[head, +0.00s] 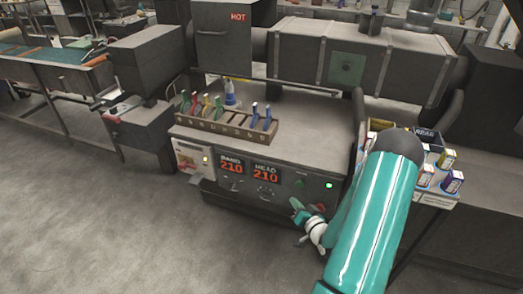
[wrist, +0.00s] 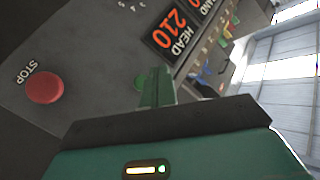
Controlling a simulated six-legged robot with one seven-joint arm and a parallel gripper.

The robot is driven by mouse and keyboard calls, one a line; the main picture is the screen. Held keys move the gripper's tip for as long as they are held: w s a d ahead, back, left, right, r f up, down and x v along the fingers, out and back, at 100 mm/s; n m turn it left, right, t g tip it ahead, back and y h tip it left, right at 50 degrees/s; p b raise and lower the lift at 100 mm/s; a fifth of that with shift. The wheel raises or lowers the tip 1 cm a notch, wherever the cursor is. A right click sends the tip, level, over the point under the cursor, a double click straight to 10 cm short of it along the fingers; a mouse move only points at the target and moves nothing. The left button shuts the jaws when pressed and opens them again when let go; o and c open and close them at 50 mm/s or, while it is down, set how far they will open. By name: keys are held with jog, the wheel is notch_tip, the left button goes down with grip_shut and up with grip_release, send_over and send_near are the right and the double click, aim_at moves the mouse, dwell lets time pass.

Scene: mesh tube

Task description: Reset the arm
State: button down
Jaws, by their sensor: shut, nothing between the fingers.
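My gripper (head: 296,206) is shut and empty in front of the control panel in the head view, at the end of my green arm. In the wrist view its green fingers (wrist: 157,88) are together and point toward the panel face. A red STOP button (wrist: 45,87) is to their left. A green button (wrist: 139,82) is partly hidden behind the fingers. I cannot tell whether the fingertips touch the panel. The panel's displays (head: 248,171) read BAND 210 and HEAD 210.
A rack (head: 228,124) of several coloured tools stands on the bench top (head: 310,110). A tray of small boxes (head: 437,199) is at the right, partly behind my arm. A machine marked HOT (head: 222,45) stands behind. The floor (head: 100,220) at front left is clear.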

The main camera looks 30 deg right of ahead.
jog(key=w+a+r+n+g, duration=0.4)
jog(key=w+r, duration=0.3)
jog(key=r, duration=0.4)
jog(key=s+a+r+n+g+h, duration=0.1)
jog(key=a+r+g, duration=0.15)
jog(key=r, duration=0.35)
jog(key=s+a+r+n+g, duration=0.1)
jog(key=a+r, duration=0.3)
jog(key=r, duration=0.1)
jog(key=s+a+r+n+g+y, duration=0.1)
jog(key=s+a+r, duration=0.5)
jog(key=s+a, duration=0.3)
jog(key=s+a+r+n+g+y, duration=0.1)
jog(key=s+a+r+g+y, duration=0.1)
jog(key=s+a+r, duration=0.4)
jog(key=s+a, duration=0.4)
jog(key=shift+s+a+r+n, duration=0.3)
jog(key=shift+a+r+n, duration=0.05)
jog(key=shift+n, duration=0.05)
